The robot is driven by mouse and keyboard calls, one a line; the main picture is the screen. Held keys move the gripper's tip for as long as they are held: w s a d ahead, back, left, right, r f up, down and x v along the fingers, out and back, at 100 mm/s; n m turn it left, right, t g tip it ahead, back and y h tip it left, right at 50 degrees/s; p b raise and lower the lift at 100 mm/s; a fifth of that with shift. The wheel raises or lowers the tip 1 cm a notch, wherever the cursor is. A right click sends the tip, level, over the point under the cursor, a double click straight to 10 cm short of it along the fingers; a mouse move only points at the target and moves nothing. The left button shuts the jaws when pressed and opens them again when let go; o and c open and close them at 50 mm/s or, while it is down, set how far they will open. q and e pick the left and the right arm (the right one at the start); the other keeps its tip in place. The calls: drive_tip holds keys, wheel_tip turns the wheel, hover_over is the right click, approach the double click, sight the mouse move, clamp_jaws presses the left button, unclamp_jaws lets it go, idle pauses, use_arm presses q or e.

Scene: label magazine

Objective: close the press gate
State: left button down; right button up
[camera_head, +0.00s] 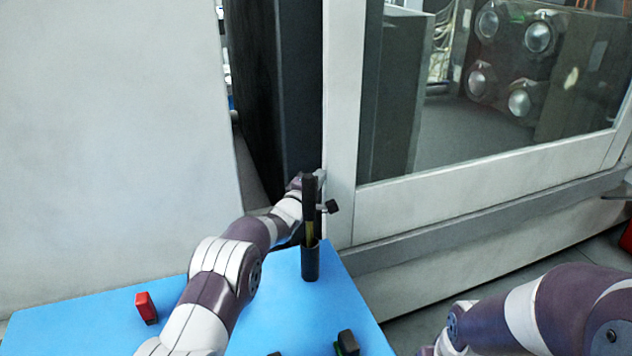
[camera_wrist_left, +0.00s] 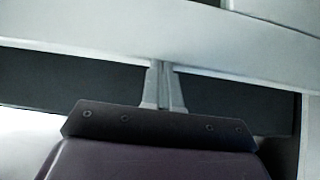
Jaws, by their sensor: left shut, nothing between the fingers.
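The press gate (camera_head: 343,120) is a light grey framed panel with a large window. A dark gap shows between its left edge and the pale panel at the left. My left gripper (camera_head: 321,175) is at the lower part of the gate's left edge, partly hidden behind a dark upright tool. In the left wrist view my left gripper (camera_wrist_left: 163,66) is shut and empty, its fingertips at a pale grey bar (camera_wrist_left: 160,45). I cannot tell whether they touch it. My right arm shows at the lower right, but its gripper is out of view.
A dark upright tool (camera_head: 310,195) stands in a dark cup (camera_head: 311,262) on the blue table (camera_head: 290,310), close to my left wrist. A red block (camera_head: 146,307) lies at the left. A dark block (camera_head: 347,343) is at the front edge. A pale panel (camera_head: 110,130) stands behind.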

use_arm(q)
drive_tip(key=shift+w+d, duration=0.3)
drive_tip(key=shift+d, duration=0.4)
drive_tip(key=shift+a, duration=0.1)
